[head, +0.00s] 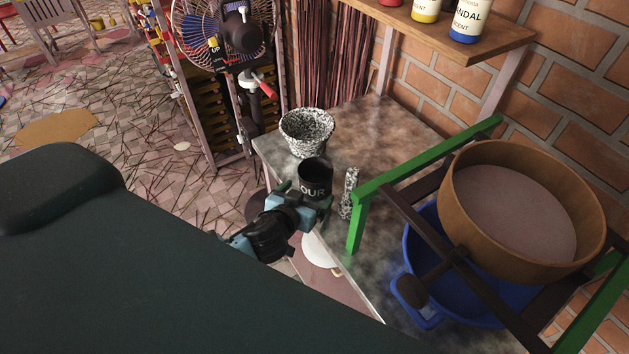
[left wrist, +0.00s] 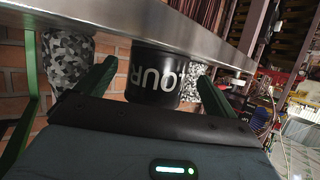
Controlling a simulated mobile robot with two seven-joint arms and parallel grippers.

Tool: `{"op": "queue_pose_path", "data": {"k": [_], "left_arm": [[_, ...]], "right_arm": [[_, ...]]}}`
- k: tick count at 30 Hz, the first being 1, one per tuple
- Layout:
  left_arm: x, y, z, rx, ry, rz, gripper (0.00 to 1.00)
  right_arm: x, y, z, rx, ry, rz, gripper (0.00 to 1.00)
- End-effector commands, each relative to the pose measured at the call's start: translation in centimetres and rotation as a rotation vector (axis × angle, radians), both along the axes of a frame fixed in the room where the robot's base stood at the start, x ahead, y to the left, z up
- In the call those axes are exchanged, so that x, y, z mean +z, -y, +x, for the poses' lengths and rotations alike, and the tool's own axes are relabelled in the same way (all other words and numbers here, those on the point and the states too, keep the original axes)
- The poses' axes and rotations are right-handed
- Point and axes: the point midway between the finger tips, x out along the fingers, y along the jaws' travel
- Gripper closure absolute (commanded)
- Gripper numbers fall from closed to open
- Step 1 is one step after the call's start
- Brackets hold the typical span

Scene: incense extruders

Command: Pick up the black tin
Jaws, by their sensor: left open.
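The black tin (head: 315,180) stands upright on the worktop near its front edge, with white letters reading "OUR". My left gripper (head: 302,203) is open at the near side of the tin. In the left wrist view, which looks upside down, the tin (left wrist: 155,82) shows between the two spread green fingers of the left gripper (left wrist: 157,74). I cannot tell whether either finger touches it. The tin's lower part is partly hidden by the gripper in the head view. My right gripper is not in view.
A speckled mortar (head: 307,131) stands just behind the tin, and a speckled pestle (head: 349,193) stands close on its right. A green frame (head: 358,222) holds a brown sieve (head: 455,190) over a blue basin (head: 417,262). A shelf (head: 480,38) with bottles hangs above.

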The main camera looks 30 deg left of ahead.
Motion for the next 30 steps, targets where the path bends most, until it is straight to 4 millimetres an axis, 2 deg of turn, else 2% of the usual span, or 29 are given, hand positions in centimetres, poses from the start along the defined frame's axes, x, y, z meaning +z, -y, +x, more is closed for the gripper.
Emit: {"op": "queue_pose_path", "data": {"k": [1,6,15,26,30], "left_arm": [[0.1,0.0,0.8,0.000,0.004,0.002,0.06],[-0.7,-0.1,2.0,0.000,0.000,0.000,0.06],[-0.9,-0.1,2.2,-0.001,0.000,-0.001,0.08],[-0.8,-0.1,2.2,-0.001,0.000,-0.001,0.55],[-0.8,-0.1,2.2,-0.001,0.001,-0.001,0.57]], "right_arm": [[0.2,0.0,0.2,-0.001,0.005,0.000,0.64],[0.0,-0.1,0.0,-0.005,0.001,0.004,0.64],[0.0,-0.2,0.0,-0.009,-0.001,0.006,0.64],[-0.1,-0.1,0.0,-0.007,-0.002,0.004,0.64],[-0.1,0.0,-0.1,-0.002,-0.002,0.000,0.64]]}}
